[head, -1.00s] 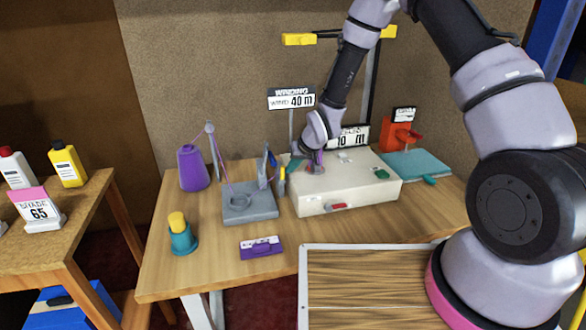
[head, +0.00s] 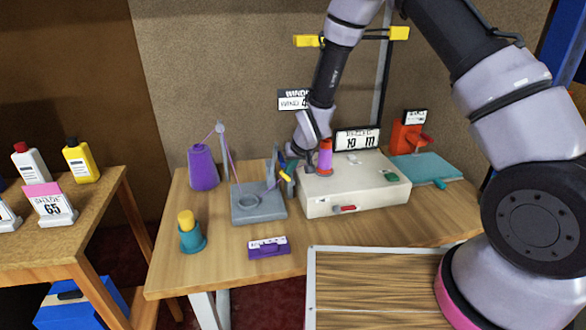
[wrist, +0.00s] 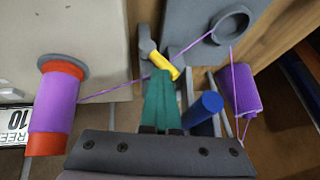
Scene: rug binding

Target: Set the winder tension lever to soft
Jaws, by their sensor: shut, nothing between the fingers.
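The winder is a white box (head: 355,190) on the table, with a purple spool (head: 325,157) with orange-red ends standing on it. A yellow-tipped lever (head: 286,177) sits at the box's left side, beside a grey stand. In the wrist view the yellow lever (wrist: 163,66) is on a grey pivot, tilted, right at my fingertips; I cannot tell if they touch. My gripper (wrist: 160,82) is shut with teal fingers together, nothing held. It also shows in the head view (head: 291,163), just left of the spool. Any soft marking is not visible.
A grey plate with a ring (head: 258,205) and a purple thread cone (head: 203,167) stand left of the box. A blue cylinder (wrist: 206,106) stands close right of my fingers in the wrist view. Purple thread crosses near the lever.

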